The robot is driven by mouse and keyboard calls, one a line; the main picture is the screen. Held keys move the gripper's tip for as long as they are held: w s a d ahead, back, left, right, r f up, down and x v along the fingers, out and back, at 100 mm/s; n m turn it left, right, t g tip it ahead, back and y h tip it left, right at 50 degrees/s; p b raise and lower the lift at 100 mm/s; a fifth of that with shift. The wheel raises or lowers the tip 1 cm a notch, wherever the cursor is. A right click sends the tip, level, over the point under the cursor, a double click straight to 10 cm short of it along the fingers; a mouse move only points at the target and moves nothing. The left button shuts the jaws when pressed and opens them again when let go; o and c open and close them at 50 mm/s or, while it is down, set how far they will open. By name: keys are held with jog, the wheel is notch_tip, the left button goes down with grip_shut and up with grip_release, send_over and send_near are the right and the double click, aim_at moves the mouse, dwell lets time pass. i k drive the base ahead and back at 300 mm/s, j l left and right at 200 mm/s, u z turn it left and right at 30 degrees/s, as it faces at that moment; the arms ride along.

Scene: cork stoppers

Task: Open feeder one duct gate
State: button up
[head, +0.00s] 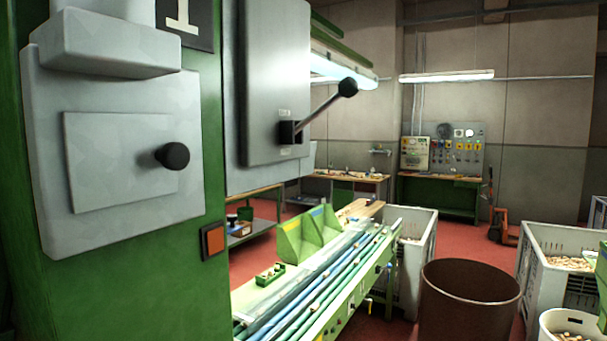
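A green machine column (212,150) fills the left side, with a dark plate marked 1 (186,22) at its top. A light grey housing on it carries a square plate (110,150) with a black round knob (173,156); the plate lies flat against the housing. To the right, a grey metal box (268,80) has a lever (322,112) with a black ball end, slanting up to the right. No label tells me which of these is the duct gate. My gripper is not in view.
A small orange square (215,241) sits low on the column. A green-sided conveyor (325,290) runs below. A brown drum (470,298) and grey crates (565,250) with corks stand right. Red floor (465,245) shows beyond. Workbenches line the back wall.

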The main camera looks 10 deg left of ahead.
aim_at(137, 159)
jog(key=u, duration=1)
jog(key=i+l+u, duration=0.1)
jog(key=l+u, duration=0.75)
jog(key=l, duration=0.25)
jog(key=k+l+u, duration=0.1)
jog(key=l+u, duration=0.35)
jog(key=k+l+u, duration=0.2)
jog(key=l+u, duration=0.25)
jog(key=l, duration=0.2)
jog(key=k+l, duration=0.2)
jog(key=l, duration=0.2)
jog(key=k+l, duration=0.15)
jog(key=l, duration=0.3)
jog(key=k+l+u, duration=0.1)
jog(key=l, duration=0.3)
jog(key=k+l, duration=0.25)
jog(key=l, duration=0.15)
jog(key=k+l, duration=0.2)
jog(key=l, duration=0.25)
